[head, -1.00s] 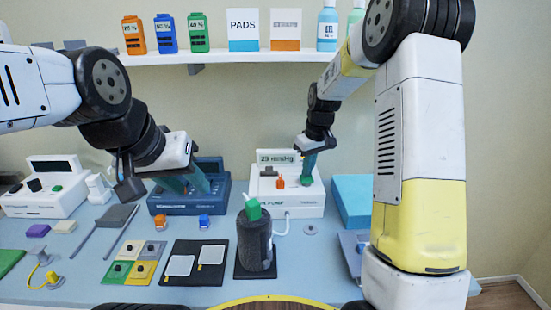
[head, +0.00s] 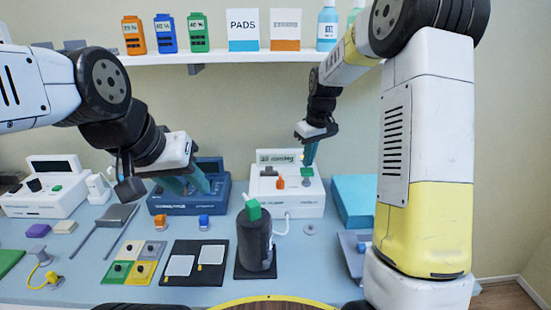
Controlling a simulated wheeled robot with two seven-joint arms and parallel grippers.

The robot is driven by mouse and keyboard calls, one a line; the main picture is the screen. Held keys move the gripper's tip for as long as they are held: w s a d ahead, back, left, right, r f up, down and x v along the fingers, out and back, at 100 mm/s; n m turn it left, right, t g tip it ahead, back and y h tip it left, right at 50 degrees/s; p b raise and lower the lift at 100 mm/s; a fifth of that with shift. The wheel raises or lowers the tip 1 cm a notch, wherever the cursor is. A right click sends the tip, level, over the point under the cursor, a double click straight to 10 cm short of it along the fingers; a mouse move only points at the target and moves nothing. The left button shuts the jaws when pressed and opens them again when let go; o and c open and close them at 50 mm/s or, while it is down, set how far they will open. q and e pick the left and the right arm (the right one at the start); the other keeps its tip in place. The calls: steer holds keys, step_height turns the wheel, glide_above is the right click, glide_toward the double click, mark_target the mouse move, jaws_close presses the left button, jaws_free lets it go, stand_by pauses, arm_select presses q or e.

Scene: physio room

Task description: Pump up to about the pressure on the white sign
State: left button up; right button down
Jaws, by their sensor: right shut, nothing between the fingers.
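The white pump unit (head: 290,205) stands at the back of the table, with a small green screen (head: 279,157) whose reading is too small to read surely. It has an orange button (head: 280,182) and a green button (head: 307,171). My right gripper (head: 309,164) is shut and empty, its tip just above the green button. A dark grey cuff (head: 256,243) around an upright form stands in front, joined by a pale tube. A white sign with an orange base (head: 286,28) stands on the shelf; its text is illegible. My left gripper (head: 188,188) is open before the blue unit.
The blue unit (head: 188,206) stands left of the pump. A light-blue block (head: 352,200) lies right of it. Pads on a black board (head: 193,263), coloured squares and small knobs cover the table front. A "PADS" sign (head: 243,28) and bottles stand on the shelf.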

stand_by(0.5)
steer(key=shift+r, duration=2.5)
steer(key=shift+s+r, duration=0.15)
steer(key=shift+r, duration=0.05)
steer(key=s+r+m+t, duration=0.2)
steer(key=s+r, duration=0.1)
steer(key=s, duration=1.1)
steer(key=s+d+r+m+t+y, duration=0.1)
steer(key=s+r+m+t, duration=0.1)
steer(key=s, duration=1.3)
steer(key=shift+s+d+r+m, duration=0.2)
steer(key=shift+r+m, duration=0.2)
steer(key=shift+m, duration=0.3)
